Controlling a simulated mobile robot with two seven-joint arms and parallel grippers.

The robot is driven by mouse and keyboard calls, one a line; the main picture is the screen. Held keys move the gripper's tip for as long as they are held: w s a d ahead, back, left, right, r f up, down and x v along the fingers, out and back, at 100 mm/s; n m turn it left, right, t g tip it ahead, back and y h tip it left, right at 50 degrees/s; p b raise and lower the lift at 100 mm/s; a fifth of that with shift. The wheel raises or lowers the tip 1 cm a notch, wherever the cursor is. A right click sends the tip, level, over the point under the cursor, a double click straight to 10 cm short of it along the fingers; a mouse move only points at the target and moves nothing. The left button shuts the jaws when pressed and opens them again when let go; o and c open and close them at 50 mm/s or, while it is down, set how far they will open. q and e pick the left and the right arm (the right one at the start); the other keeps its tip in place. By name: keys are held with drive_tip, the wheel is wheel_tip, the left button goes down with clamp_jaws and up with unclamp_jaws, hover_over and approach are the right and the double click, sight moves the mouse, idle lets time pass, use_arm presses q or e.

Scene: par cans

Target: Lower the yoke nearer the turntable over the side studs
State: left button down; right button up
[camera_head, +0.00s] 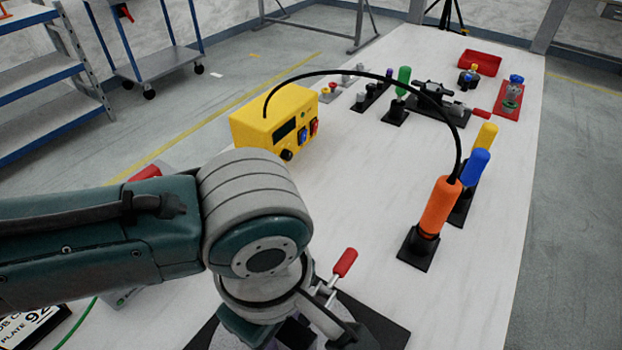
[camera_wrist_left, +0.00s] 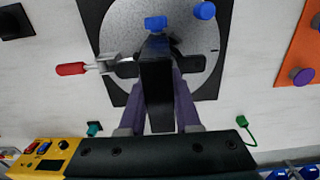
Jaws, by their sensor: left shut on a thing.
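My left gripper (camera_wrist_left: 155,75) is shut on a black upright part that I take to be the yoke (camera_wrist_left: 156,95); its purple fingers flank it. It is over the grey turntable disc (camera_wrist_left: 122,30) on its black plate. A blue knob (camera_wrist_left: 155,23) shows just beyond the held part, and another (camera_wrist_left: 205,10) lies up and right. The side studs and the yoke's lower ends are hidden, so I cannot tell whether they touch. In the head view my left wrist covers most of the turntable; its black plate (camera_head: 376,322) shows at the right. My right gripper is not in view.
A red-handled clamp (camera_head: 344,263) stands close beside my left gripper. An orange handle (camera_head: 437,205) on a black base is farther right, its black cable arching to the yellow box (camera_head: 275,120). Blue (camera_head: 475,165) and yellow (camera_head: 487,135) handles stand behind. The table middle is clear.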

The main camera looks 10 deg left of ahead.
use_arm(q)
drive_tip(key=shift+f, duration=0.1)
idle(0.5)
drive_tip(key=c, duration=0.9)
unclamp_jaws()
drive_tip(key=o, duration=0.5)
drive_tip(key=shift+o, duration=0.2)
wheel_tip(320, 180, up, 10)
drive_tip(key=p, duration=0.3)
